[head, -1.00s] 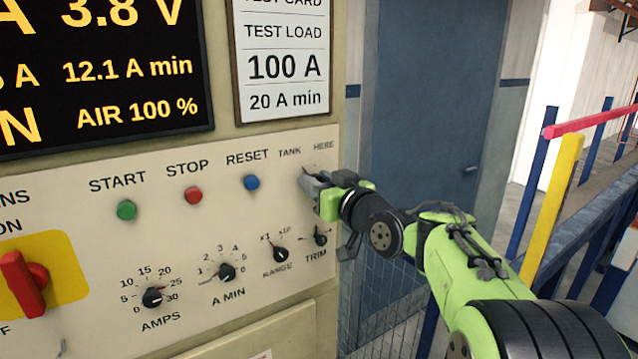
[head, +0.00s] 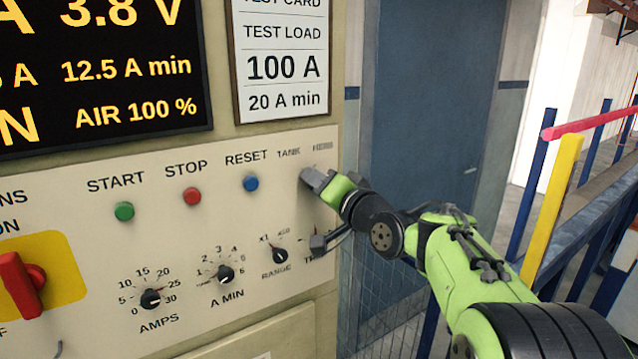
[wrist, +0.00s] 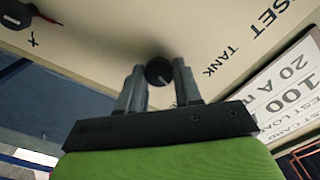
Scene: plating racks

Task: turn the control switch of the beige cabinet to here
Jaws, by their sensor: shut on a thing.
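The beige cabinet (head: 110,245) fills the left of the head view. The black control switch (wrist: 159,71) is a round knob between my fingertips in the wrist view, with a small pale mark on its lower face. My gripper (head: 312,178) is at the panel under the words TANK (head: 288,153) and HERE (head: 322,146), shut on the switch. The fingers also show in the wrist view (wrist: 159,82), one on each side of the knob. In the head view the gripper hides the switch, so I cannot tell which word it points to.
START (head: 124,211), STOP (head: 192,196) and RESET (head: 251,183) buttons sit left of my gripper. Below are the AMPS (head: 151,299), A MIN (head: 222,274) and RANGE (head: 280,255) knobs. A red handle (head: 20,285) is far left. A blue door (head: 430,100) stands behind.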

